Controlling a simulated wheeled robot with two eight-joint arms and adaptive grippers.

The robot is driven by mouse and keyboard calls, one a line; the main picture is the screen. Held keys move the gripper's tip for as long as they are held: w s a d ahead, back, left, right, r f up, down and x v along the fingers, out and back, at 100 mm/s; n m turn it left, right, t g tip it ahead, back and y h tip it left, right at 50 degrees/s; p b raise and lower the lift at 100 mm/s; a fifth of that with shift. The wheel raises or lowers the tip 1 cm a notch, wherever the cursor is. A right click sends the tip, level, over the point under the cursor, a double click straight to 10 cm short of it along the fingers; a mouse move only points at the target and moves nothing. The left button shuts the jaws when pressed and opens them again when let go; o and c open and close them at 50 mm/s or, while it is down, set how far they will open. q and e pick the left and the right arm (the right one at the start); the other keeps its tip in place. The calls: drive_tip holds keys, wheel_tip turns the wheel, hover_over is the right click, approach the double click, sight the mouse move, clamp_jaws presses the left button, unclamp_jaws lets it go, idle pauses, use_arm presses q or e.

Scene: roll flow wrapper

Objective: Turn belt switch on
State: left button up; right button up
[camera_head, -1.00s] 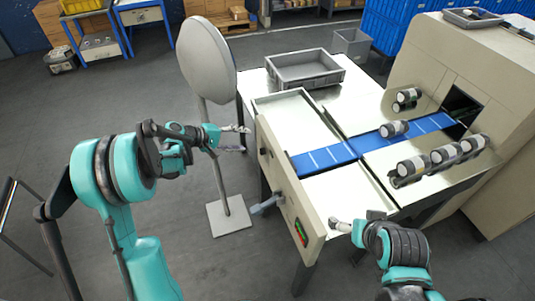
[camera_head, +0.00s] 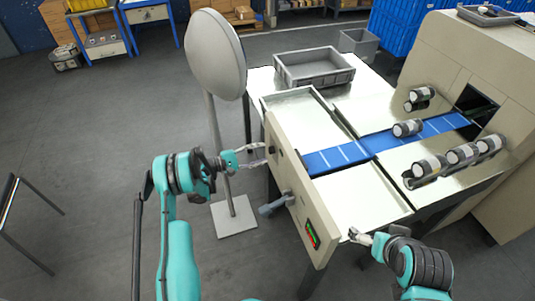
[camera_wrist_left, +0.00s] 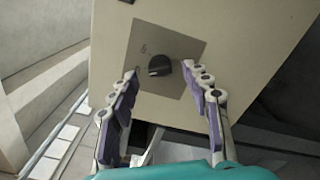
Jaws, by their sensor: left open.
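The belt switch is a black rotary knob (camera_wrist_left: 159,66) on a grey square plate (camera_wrist_left: 180,45), set in the beige side panel, in the left wrist view. In the head view the knob (camera_head: 271,149) is a small dark spot on the panel. My left gripper (camera_head: 262,156) is open in front of the panel. In the left wrist view its fingers (camera_wrist_left: 160,95) stand on either side below the knob, apart from it. My right gripper (camera_head: 354,236) is near the front corner of the machine; its fingers are too small to judge.
A round disc on a stand (camera_head: 215,55) is close behind my left arm. The blue belt (camera_head: 340,155) and several cans (camera_head: 428,167) are on the machine top. A grey crate (camera_head: 313,68) stands behind.

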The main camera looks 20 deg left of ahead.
sight(271, 150)
use_arm(q)
drive_tip(key=shift+b+x, duration=0.35)
drive_tip(key=shift+x, duration=1.25)
clamp_jaws()
